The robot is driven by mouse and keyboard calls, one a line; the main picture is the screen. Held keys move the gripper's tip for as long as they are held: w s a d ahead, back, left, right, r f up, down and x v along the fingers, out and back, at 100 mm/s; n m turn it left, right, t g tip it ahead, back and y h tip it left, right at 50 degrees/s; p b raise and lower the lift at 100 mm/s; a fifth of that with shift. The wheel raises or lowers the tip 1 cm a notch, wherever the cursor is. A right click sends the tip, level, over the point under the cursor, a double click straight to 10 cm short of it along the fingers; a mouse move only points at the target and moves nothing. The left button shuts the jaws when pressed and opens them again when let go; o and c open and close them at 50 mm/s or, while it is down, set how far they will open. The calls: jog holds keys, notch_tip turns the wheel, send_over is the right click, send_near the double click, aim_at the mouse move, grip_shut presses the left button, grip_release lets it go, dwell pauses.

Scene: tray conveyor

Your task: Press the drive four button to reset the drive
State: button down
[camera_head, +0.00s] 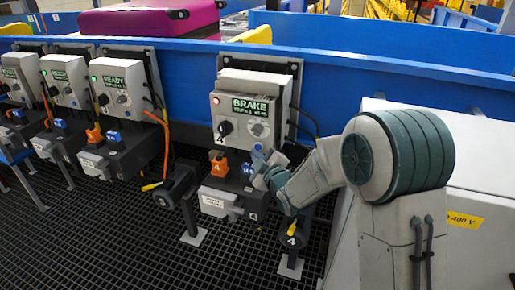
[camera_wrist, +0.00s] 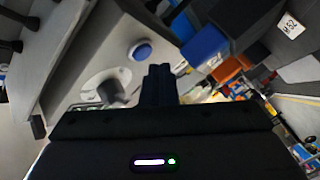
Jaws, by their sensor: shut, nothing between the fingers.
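The drive four box (camera_head: 227,83) is a grey unit whose display (camera_head: 251,108) reads BRAKE, with a red lamp (camera_head: 216,100) beside it. A black knob and a grey knob sit below the display. A small blue button (camera_head: 258,147) shows low on the box face, right beside my gripper (camera_head: 262,168). In the wrist view the round blue button (camera_wrist: 141,50) stands on the grey face, just beyond and left of my shut fingertips (camera_wrist: 159,72). The fingers hold nothing and look apart from the button. My arm hides part of the box's lower right.
An orange plug (camera_head: 218,165) marked 4 and a blue plug (camera_head: 247,169) sit under the box, close to my gripper. Other drive boxes (camera_head: 122,74), one reading READY with a green lamp, stand to the left. A blue conveyor rail (camera_head: 390,75) runs behind; dark grating covers the floor.

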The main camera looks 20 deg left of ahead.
jog(key=shift+w, duration=0.1)
jog(key=shift+w+b, duration=0.35)
jog(key=shift+b, duration=0.1)
jog(key=shift+w+b, duration=0.3)
jog(key=shift+w, duration=0.1)
dwell(0.6)
dwell(0.4)
jog(key=shift+s+b, duration=0.6)
jog(key=shift+s, duration=0.25)
jog(key=shift+s+a+b, duration=0.15)
jog(key=shift+s+b, duration=1.3)
jog(key=shift+s, duration=1.05)
